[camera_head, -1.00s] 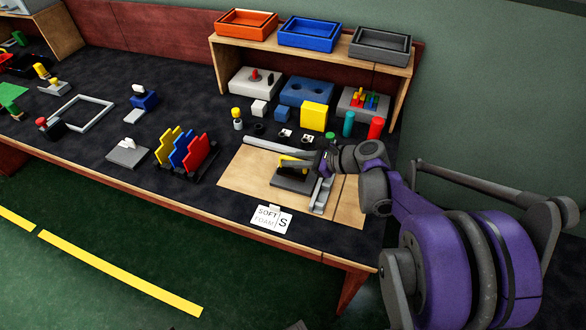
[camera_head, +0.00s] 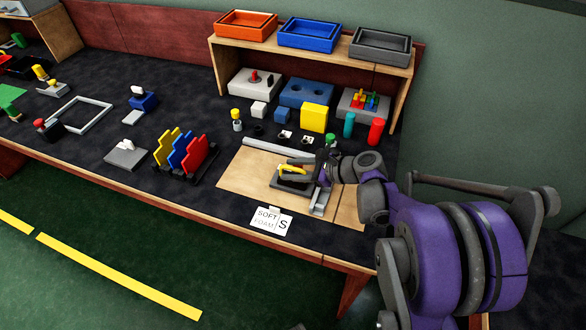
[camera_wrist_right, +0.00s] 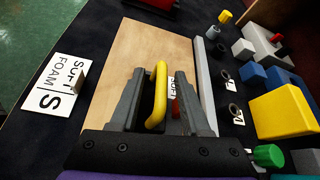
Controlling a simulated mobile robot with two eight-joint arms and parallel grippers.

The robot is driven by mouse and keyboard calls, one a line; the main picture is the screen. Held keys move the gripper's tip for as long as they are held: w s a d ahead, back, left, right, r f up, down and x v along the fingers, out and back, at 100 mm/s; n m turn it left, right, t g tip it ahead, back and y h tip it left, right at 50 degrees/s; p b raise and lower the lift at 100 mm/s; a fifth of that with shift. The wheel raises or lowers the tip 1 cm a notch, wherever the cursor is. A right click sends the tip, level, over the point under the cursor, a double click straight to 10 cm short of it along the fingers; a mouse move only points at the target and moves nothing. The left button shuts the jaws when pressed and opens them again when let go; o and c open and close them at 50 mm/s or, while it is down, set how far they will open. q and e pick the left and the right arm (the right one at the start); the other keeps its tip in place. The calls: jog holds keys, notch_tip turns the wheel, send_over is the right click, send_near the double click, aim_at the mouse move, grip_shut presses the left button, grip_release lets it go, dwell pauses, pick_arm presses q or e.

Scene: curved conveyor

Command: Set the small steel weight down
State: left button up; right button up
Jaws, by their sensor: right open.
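My right gripper (camera_wrist_right: 160,100) is open over the wooden board, with one finger on each side of a yellow handle (camera_wrist_right: 158,97). A gap shows between the handle and at least the left finger. In the head view the handle (camera_head: 293,170) sits over a dark grey block (camera_head: 290,187) on the board, and the right gripper (camera_head: 303,172) is around it. This handled piece may be the small steel weight; its body is mostly hidden by the fingers. My left gripper is not in view.
The wooden board (camera_head: 240,172) has bare room at its left. A grey bar (camera_head: 270,147) lies along its back edge. Colored boards in a rack (camera_head: 185,152) are to the left. A yellow block (camera_head: 314,117) and a green knob (camera_wrist_right: 268,156) are behind.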

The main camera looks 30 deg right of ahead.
jog(key=shift+s+d+r, duration=0.1)
jog(key=shift+r, duration=0.15)
jog(key=p+v, duration=0.2)
jog(key=v, duration=0.9)
jog(key=s+a+f+n+g, duration=0.1)
jog(key=a+n, duration=0.1)
jog(key=a, duration=0.1)
jog(key=s+a+f+n+g+h, duration=0.1)
jog(key=s+a+n+g, duration=0.1)
jog(key=a+n, duration=0.1)
jog(key=s+a+f+n+g, duration=0.1)
jog(key=a+f+n, duration=0.1)
jog(key=a, duration=0.3)
jog(key=shift+s+f+n+h, duration=0.1)
jog(key=shift+s+n+h, duration=0.3)
jog(key=shift+n, duration=0.3)
jog(key=s+a+f+n+g+h, duration=0.1)
jog(key=s+a+f+n+h, duration=0.2)
jog(key=s+n, duration=0.7)
jog(key=a+n+h, duration=0.2)
jog(key=n, duration=0.5)
jog(key=shift+n+g, duration=0.3)
jog(key=shift+r, duration=0.1)
